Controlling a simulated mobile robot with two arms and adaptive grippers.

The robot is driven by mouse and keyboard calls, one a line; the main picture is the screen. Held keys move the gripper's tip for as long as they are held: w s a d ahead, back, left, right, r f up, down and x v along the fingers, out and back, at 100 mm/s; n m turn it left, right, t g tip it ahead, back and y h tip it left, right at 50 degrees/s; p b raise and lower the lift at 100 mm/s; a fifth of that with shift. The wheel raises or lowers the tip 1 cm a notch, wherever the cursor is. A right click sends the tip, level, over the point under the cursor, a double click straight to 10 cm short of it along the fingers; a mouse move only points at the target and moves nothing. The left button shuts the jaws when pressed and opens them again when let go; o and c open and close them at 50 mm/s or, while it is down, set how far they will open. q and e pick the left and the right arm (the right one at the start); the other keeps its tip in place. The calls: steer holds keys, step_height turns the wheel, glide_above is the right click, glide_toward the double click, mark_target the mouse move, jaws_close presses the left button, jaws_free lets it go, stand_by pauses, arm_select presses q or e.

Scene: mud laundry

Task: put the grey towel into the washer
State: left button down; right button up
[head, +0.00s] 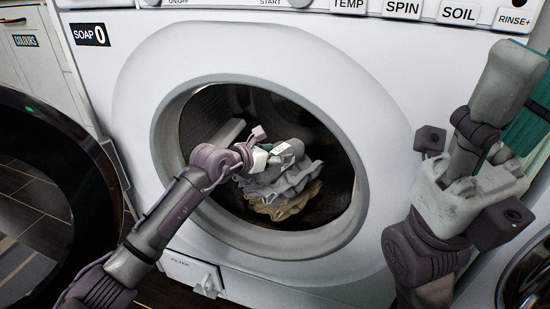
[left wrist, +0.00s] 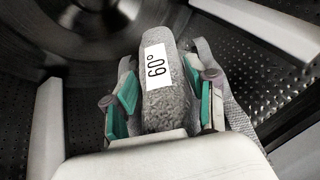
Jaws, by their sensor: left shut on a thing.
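The washer (head: 375,115) faces me with its round opening uncovered and its door swung out to the left. My left gripper (head: 270,152) reaches through the opening into the drum (head: 335,165). It is shut on the grey towel (head: 285,182). In the left wrist view the towel (left wrist: 170,105) is bunched between the teal finger pads, with a white "60°" label facing up. In the head view it lies over or against a tan cloth (head: 292,206) low in the drum. My right gripper (head: 490,165) is outside, at the right; its finger gap is unclear.
The dark round door (head: 60,200) stands open at the left, close to my left arm. A cabinet (head: 35,55) marked "COLOURS" is behind it. Another round metal rim (head: 525,275) shows at the lower right. The upper drum looks empty.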

arm_select(q)
steer(key=shift+r, duration=0.1)
steer(key=shift+f, duration=0.6)
steer(key=shift+c, duration=1.7)
jaws_free()
steer(key=shift+r, duration=0.1)
